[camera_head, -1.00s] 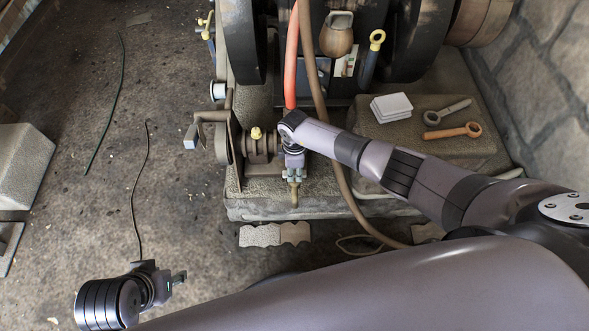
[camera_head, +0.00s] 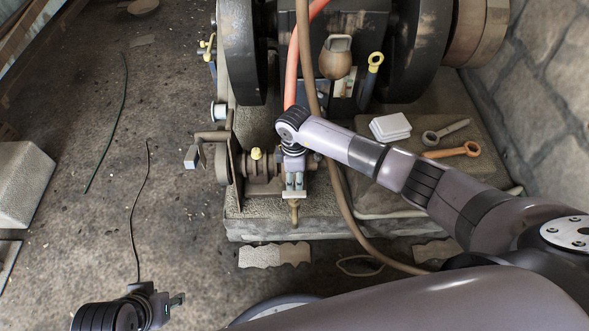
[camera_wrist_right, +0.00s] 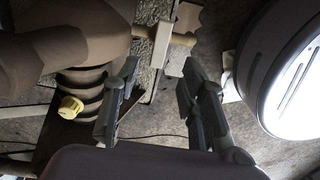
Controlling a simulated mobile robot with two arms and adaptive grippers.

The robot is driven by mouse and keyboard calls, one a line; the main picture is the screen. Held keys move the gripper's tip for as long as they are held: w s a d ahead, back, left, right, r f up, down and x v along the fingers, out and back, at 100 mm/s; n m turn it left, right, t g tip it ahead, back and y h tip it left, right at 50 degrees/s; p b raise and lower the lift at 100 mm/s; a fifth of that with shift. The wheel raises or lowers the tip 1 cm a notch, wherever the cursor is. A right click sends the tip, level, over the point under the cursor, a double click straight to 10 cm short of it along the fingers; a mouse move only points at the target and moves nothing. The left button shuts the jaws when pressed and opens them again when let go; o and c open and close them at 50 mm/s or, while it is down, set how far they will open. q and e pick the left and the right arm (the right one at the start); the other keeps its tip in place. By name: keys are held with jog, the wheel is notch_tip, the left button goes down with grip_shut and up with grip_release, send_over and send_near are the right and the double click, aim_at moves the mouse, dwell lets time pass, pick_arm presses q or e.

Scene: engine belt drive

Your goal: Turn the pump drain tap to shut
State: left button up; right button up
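The pump drain tap shows in the head view as a brass spout (camera_head: 294,212) with a pale crosswise handle (camera_head: 295,196), low on the front of the pump (camera_head: 262,172). In the right wrist view the tap's pale handle (camera_wrist_right: 162,45) and brass stem (camera_wrist_right: 184,40) are near the fingertips. My right gripper (camera_head: 294,187) is over the tap, and its fingers (camera_wrist_right: 161,66) are apart with the handle in line with the gap. Contact with the handle cannot be made out. My left gripper (camera_head: 176,300) is low at the left, far from the pump; its finger gap is unclear.
A crank arm (camera_head: 210,136) sticks out left of the pump, and a yellow cap (camera_head: 256,153) sits on top. A brown hose (camera_head: 345,190) runs down just right of my right gripper. A stone slab (camera_head: 430,125) with wrenches lies further right. The left floor is mostly open.

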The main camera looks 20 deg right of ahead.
jog(key=shift+r, duration=1.65)
